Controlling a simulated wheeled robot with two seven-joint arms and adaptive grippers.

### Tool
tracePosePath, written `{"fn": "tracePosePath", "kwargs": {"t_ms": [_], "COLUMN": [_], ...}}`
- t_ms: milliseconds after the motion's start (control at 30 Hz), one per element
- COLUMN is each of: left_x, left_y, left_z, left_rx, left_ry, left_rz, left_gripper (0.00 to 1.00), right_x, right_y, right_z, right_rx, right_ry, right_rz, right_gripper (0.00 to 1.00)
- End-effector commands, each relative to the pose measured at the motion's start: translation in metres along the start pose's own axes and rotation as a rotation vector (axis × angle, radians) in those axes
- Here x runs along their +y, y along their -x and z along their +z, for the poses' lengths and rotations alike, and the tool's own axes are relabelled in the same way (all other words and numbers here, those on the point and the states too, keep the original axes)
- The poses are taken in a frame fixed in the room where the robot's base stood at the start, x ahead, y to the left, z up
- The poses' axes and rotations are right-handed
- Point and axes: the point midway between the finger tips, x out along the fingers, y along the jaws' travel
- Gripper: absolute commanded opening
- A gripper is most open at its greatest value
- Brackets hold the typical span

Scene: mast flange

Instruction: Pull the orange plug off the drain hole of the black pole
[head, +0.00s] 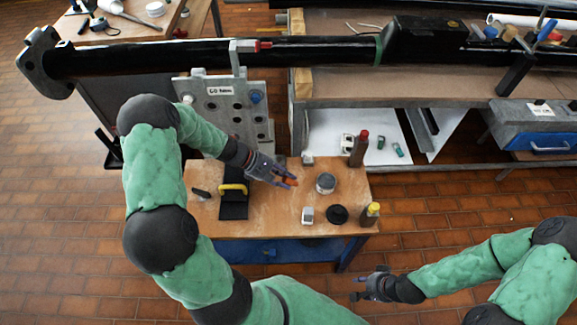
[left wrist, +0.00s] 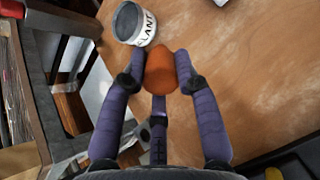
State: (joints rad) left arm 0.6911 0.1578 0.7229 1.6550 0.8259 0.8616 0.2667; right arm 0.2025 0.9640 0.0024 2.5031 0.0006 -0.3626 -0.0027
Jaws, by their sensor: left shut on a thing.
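The black pole (head: 210,56) lies across the back, with a grey flange at its left end. I cannot make out its drain hole. My left gripper (head: 284,180) is over the wooden table, away from the pole, and is shut on the orange plug (head: 291,181). In the left wrist view the plug (left wrist: 161,73) sits between the purple fingers, above or near the tabletop; the exact height is unclear. My right gripper (head: 362,286) is at the lower middle, empty, with its fingers apart, in front of the table.
The wooden table (head: 275,215) holds a grey tin (head: 326,183), a black disc (head: 338,214), bottles, and a black tool with a yellow handle (head: 232,189). A perforated grey stand (head: 225,105) is behind it. A bench (head: 340,88) runs along the back right. Brick floor is clear in front.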

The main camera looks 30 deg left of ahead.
Motion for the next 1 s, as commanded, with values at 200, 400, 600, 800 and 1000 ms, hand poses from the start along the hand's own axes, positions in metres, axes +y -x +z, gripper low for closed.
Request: {"fn": "tracePosePath", "kwargs": {"t_ms": [200, 400, 600, 800, 1000], "left_x": [0.019, 0.020, 0.016, 0.012, 0.007], "left_y": [0.014, 0.012, 0.004, -0.007, -0.018], "left_z": [-0.009, -0.013, -0.022, -0.035, -0.048], "left_rx": [-0.027, -0.030, -0.030, -0.030, -0.029], "left_ry": [0.067, 0.073, 0.073, 0.072, 0.072], "left_rz": [0.119, 0.130, 0.128, 0.127, 0.127], "left_gripper": [0.00, 0.00, 0.00, 0.00, 0.00], "right_x": [0.003, 0.004, 0.008, 0.013, 0.018], "right_y": [-0.009, -0.012, -0.023, -0.036, -0.050], "right_z": [0.000, 0.000, -0.001, -0.001, -0.002], "right_rx": [0.000, 0.000, 0.000, 0.000, 0.000], "right_ry": [0.000, 0.000, 0.000, 0.000, 0.000], "right_rz": [0.000, 0.000, 0.000, 0.000, 0.000], "right_gripper": [0.40, 0.40, 0.40, 0.40, 0.40]}}
